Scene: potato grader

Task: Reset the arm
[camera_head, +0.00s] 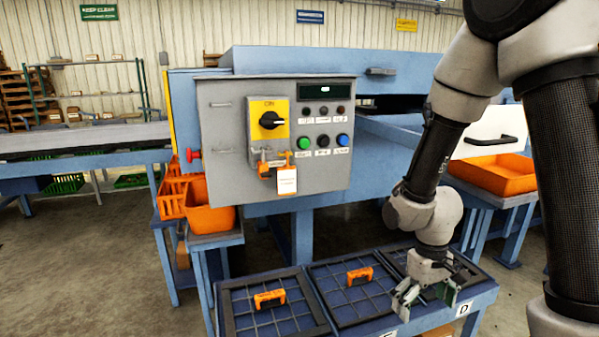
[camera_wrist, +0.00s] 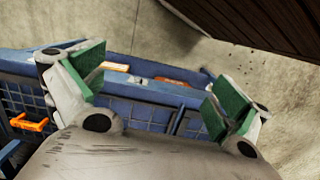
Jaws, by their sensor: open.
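My gripper (camera_head: 425,294) is at the right of the head view, over the front right part of the blue low table (camera_head: 395,325). It points down, close to the rightmost dark grid panel and the label "D". In the wrist view my gripper (camera_wrist: 155,95) shows two green-padded fingers spread wide apart with nothing between them. The blue table edge shows beyond the fingers. Whether the fingertips touch the table or panel I cannot tell.
Two grid panels with orange handles (camera_head: 269,299) (camera_head: 359,276) lie left of my gripper. A grey control box (camera_head: 225,150) with a yellow switch plate and an orange tag stands behind. Orange bins stand at left (camera_head: 208,215) and right (camera_head: 495,175). Concrete floor is free at left.

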